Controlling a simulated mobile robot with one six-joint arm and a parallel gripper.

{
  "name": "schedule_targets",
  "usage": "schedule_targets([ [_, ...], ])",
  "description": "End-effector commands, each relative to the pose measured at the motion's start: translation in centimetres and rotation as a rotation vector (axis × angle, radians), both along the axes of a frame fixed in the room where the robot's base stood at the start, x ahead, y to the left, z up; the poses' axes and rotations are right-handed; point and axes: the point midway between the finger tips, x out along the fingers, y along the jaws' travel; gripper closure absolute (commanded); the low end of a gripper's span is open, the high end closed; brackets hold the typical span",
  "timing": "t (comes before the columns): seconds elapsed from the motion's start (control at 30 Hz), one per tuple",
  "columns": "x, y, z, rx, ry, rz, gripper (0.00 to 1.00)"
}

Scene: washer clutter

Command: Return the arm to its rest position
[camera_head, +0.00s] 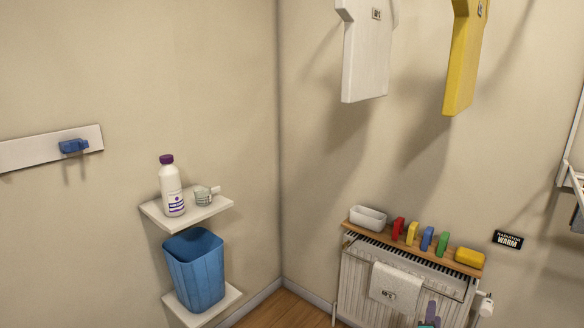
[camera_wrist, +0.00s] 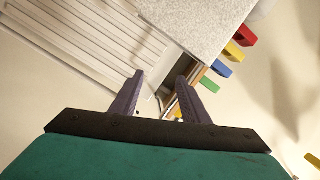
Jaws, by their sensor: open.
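My gripper (camera_wrist: 159,79) points into the wrist view with its two dark purple fingers apart and nothing between them. In the head view only the tip of my gripper (camera_head: 430,315) shows at the bottom edge, in front of the radiator (camera_head: 358,280). The radiator's white ribbed front (camera_wrist: 75,45) fills the left of the wrist view. A light towel (camera_head: 396,287) hangs over the radiator; its speckled surface (camera_wrist: 200,22) shows close up in the wrist view. Most of my arm is out of view.
A wooden shelf (camera_head: 372,231) above the radiator holds a white dish (camera_head: 368,217), several coloured pieces and a yellow block (camera_head: 469,257). White and yellow shirt-shaped boards hang above.

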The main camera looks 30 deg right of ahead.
Motion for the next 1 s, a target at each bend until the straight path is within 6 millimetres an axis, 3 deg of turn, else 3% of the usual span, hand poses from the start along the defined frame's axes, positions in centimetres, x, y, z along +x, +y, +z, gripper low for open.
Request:
schedule_targets([
  [0.03, 1.7, 1.2, 0.1, 0.005, 0.002, 0.030, 0.58],
  [0.2, 6.6, 4.9, -0.2, 0.019, 0.010, 0.118, 0.58],
  [0.5, 13.9, 12.5, -1.6, 0.065, 0.041, 0.266, 0.58],
  [0.8, 19.4, 21.1, -4.5, 0.136, 0.139, 0.408, 0.58],
  [1.0, 21.8, 27.4, -7.1, 0.179, 0.249, 0.505, 0.58],
])
